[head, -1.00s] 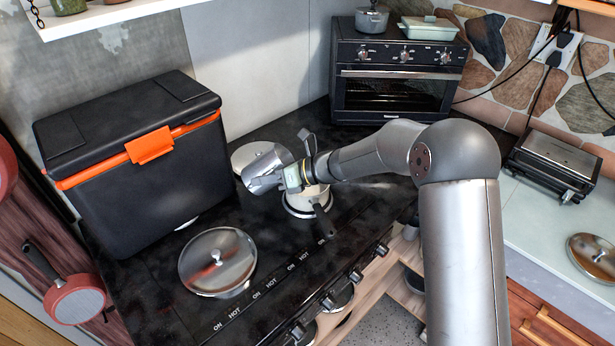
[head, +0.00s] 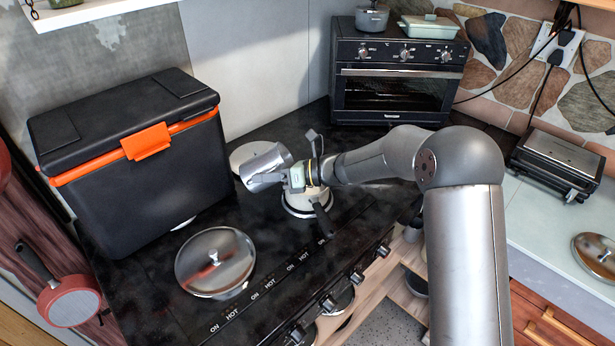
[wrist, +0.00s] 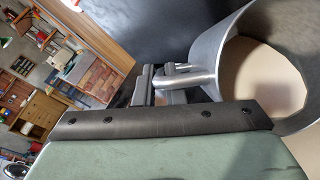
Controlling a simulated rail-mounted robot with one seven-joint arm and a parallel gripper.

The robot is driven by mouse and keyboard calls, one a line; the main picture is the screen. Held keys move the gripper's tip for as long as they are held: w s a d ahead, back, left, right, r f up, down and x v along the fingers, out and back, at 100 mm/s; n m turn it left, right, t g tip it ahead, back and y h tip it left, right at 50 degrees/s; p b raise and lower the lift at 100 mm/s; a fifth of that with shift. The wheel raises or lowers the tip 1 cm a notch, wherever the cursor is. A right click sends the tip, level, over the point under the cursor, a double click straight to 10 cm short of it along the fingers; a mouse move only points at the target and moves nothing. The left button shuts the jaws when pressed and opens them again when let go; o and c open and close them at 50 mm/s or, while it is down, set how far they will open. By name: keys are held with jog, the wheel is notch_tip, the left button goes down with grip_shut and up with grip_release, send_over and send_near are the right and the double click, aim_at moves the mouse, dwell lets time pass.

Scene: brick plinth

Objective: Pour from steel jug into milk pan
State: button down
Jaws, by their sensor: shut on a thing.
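The steel jug (head: 264,167) is tilted well over, held in the air above the stove at the left of the milk pan. My gripper (head: 292,178) is shut on the jug's handle. In the wrist view the handle (wrist: 190,82) runs into the jaws (wrist: 160,92), and the jug's round wall (wrist: 235,45) fills the upper right. A pale beige area shows inside its rim; I cannot tell whether it is contents. The cream milk pan (head: 300,209) stands on the stove below my gripper, its dark handle toward the front. My gripper hides part of the pan, and its inside is not visible.
A lidded steel pan (head: 215,262) stands at the front left of the stove. A black cool box (head: 140,175) with an orange latch stands behind it. A pale round plate (head: 246,152) lies behind the jug. A toaster oven (head: 395,95) stands at the back.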

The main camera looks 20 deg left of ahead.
aim_at(277, 168)
jog(key=shift+d+b, duration=0.15)
jog(key=shift+b, duration=0.25)
jog(key=shift+w+d+r+g+y+b, duration=0.2)
jog(key=shift+r+y+b, duration=0.1)
jog(key=shift+y+b, duration=0.2)
jog(key=shift+w+d+r+g+y+b, duration=0.1)
jog(key=shift+d+r+y+b, duration=0.15)
jog(key=shift+y+b, duration=0.2)
jog(key=shift+w+d+r+m+y+b, duration=0.15)
jog(key=shift+w+d+r+y+b, duration=0.15)
jog(key=shift+d+y+b, duration=0.2)
jog(key=shift+w+d+r+m+y+b, duration=0.15)
jog(key=shift+w+d+r+y+b, duration=0.15)
jog(key=shift+d, duration=0.25)
dwell(1.1)
jog(key=shift+w+d+r+m+g+y, duration=0.25)
jog(key=shift+d+y, duration=0.25)
jog(key=shift+y, duration=0.25)
jog(key=shift+w+d+r+m+g+y, duration=0.15)
jog(key=shift+w+d+r+m+y, duration=0.2)
jog(key=shift+y, duration=0.35)
dwell(1.3)
jog(key=shift+w+d+r+m+y, duration=0.2)
jog(key=shift+d+y, duration=0.25)
jog(key=shift+y, duration=0.15)
jog(key=shift+w+d+r+m+y, duration=0.1)
jog(key=shift+d+r+m+y, duration=0.1)
jog(key=shift+d+y, duration=0.35)
dwell(0.6)
